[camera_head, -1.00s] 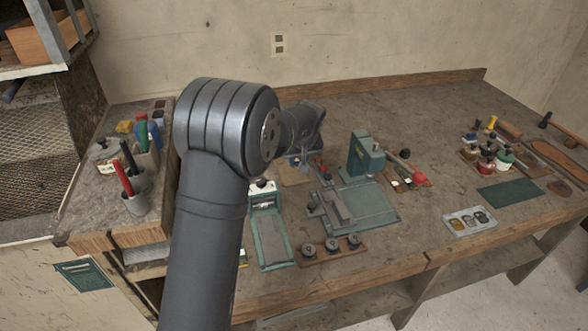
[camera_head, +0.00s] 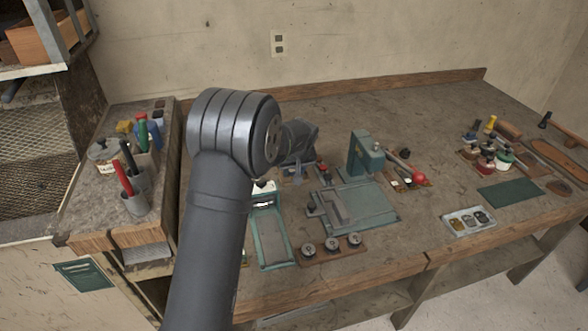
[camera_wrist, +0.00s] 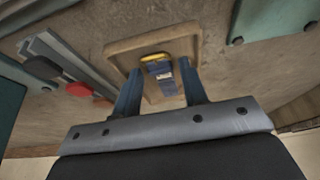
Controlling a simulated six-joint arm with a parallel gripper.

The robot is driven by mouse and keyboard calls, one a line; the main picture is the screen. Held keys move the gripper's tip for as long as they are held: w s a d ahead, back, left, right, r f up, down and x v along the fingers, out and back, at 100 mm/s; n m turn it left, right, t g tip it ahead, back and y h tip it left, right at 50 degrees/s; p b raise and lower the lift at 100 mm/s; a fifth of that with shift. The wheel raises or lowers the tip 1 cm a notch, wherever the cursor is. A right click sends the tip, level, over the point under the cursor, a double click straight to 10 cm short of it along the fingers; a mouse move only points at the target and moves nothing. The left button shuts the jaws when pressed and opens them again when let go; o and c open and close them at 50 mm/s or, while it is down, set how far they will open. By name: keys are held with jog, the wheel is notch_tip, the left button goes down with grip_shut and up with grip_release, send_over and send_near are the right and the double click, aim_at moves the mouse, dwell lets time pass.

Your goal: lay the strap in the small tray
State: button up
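The small tray (camera_wrist: 120,52) is a shallow tan wooden tray with a raised rim, seen in the wrist view beyond my fingers. The strap (camera_wrist: 164,76) is a short dark blue piece with a yellow end and a pale patch. It appears within the tray's outline; whether it rests on the tray floor cannot be told. My gripper (camera_wrist: 160,82) is open, with one finger on each side of the strap and visible gaps between. In the head view my gripper (camera_head: 297,180) is low over the bench, and my wrist hides the tray and strap.
A green stitching machine (camera_head: 362,155) with a grey-green base plate (camera_head: 372,205) stands right of my gripper. A long green tray (camera_head: 270,240) and a wooden strip with round knobs (camera_head: 331,247) lie in front. A red knob (camera_wrist: 78,90) is close by.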

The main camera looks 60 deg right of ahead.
jog(key=shift+o, duration=0.7)
jog(key=shift+r, duration=0.1)
jog(key=shift+r, duration=0.25)
jog(key=v, duration=1.1)
jog(key=shift+s+a+r, duration=0.15)
jog(key=shift+r, duration=0.15)
jog(key=shift+f, duration=0.15)
